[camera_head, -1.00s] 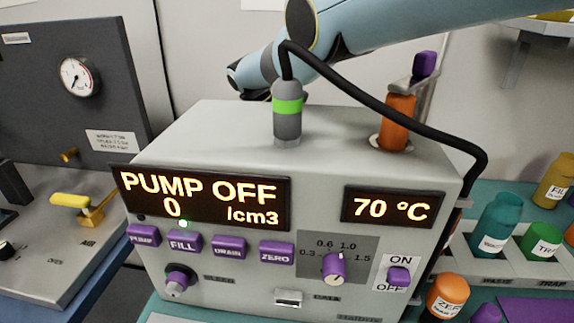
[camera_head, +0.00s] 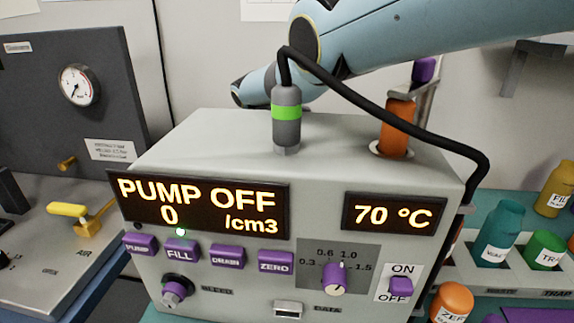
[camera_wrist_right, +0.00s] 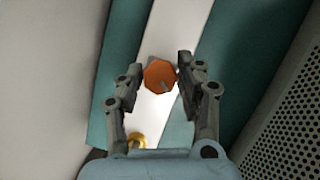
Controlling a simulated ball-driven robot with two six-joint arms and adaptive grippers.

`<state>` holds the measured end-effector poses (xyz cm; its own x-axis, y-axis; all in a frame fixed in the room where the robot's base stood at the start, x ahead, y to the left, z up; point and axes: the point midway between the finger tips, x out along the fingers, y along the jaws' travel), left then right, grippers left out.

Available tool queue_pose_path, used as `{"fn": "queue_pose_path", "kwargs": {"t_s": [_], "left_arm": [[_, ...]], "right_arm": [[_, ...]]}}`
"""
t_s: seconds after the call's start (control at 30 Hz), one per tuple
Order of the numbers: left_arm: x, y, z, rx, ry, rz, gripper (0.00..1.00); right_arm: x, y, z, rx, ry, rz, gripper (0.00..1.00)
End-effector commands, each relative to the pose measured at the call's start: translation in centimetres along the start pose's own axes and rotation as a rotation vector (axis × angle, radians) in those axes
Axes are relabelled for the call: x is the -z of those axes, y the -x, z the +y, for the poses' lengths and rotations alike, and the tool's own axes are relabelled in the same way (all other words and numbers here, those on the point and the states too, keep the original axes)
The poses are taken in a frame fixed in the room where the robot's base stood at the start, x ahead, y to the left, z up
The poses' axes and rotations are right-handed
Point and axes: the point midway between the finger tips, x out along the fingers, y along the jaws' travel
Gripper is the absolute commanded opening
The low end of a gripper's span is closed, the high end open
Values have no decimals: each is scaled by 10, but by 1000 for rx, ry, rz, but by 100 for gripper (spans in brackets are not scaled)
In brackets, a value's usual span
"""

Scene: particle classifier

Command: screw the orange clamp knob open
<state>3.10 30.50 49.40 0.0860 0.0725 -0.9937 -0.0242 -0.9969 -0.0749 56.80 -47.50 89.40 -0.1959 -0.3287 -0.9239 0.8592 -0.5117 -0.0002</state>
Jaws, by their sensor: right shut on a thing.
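The orange clamp knob (camera_wrist_right: 159,75) shows in the right wrist view as a faceted orange piece between the fingertips. My right gripper (camera_wrist_right: 160,80) is shut on it, one dark finger on each side. In the head view my right arm crosses the top behind the grey instrument, and its gripper is hidden there. The clamp knob is not identifiable in the head view. My left gripper is in neither view.
The grey instrument (camera_head: 330,150) with a "PUMP OFF" display (camera_head: 198,204) fills the middle. A black cable (camera_head: 400,118) loops over its top from a green-banded plug (camera_head: 286,112). An orange cylinder (camera_head: 396,127) stands in its top. Coloured bottles (camera_head: 497,232) stand in a rack at right.

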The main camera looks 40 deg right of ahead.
Motion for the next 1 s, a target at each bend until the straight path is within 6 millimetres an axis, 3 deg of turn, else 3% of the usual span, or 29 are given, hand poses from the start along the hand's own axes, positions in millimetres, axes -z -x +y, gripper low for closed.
{"fn": "queue_pose_path", "kwargs": {"t_s": [0.27,0.7,1.0], "left_arm": [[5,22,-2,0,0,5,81],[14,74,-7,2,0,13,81],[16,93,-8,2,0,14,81]], "right_arm": [[-1,4,-1,-39,97,0,4],[-1,4,-2,-168,406,0,4],[0,2,-2,-232,560,1,4]]}}
